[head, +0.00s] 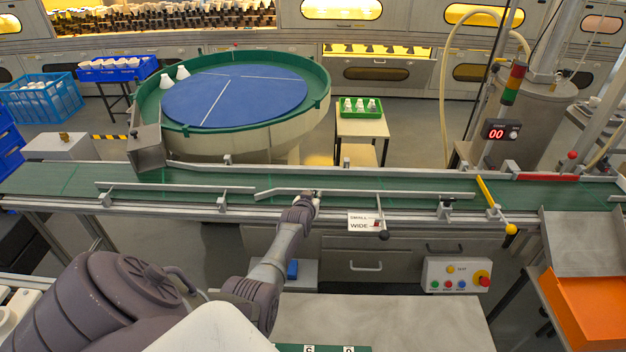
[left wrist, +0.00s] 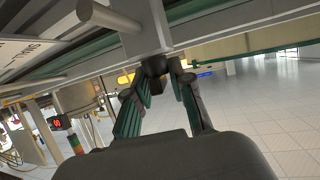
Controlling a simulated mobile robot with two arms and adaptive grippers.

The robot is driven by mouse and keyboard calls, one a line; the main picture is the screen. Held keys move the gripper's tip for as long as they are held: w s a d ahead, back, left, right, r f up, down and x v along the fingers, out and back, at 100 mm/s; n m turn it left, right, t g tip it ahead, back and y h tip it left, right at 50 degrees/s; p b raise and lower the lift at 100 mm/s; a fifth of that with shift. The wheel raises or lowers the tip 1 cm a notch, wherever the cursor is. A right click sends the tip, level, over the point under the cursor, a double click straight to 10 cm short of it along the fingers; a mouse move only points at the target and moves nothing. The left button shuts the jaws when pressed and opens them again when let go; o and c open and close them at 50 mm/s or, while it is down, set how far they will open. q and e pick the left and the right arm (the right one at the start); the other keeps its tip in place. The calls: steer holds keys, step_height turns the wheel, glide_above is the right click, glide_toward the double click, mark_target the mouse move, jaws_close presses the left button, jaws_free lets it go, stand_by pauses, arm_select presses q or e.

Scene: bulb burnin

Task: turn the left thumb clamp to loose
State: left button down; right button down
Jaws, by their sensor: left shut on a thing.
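My left gripper (head: 305,201) reaches up to the near rail of the green conveyor. In the left wrist view its two green-padded fingers (left wrist: 158,76) are closed around a dark knob, the left thumb clamp (left wrist: 154,66), under a grey metal bracket. In the head view the gripper mostly hides this clamp, and I cannot tell which way the knob is turned. A second clamp (head: 445,206) stands farther right on the same rail. My right gripper is not in view.
The green conveyor (head: 390,186) runs across, with guide rails (head: 180,187) along it. A SMALL/WIDE sign (head: 360,221) and a dark ball-ended lever (head: 383,234) are right of my gripper. A button box (head: 456,275) is lower right. A round blue turntable (head: 240,95) stands behind.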

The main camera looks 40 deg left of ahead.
arm_select(q)
steer(key=shift+w+d+n+g+y+b, duration=0.15)
steer(key=shift+n+g+y+b, duration=0.2)
steer(key=shift+n+y, duration=0.3)
steer(key=shift+n+g+y, duration=0.35)
steer(key=shift+n, duration=0.1)
steer(key=shift+y+b, duration=0.3)
steer(key=shift+b, duration=0.05)
steer(key=c, duration=1)
jaws_free()
step_height(320, 180, up, 10)
steer(key=shift+r, duration=0.1)
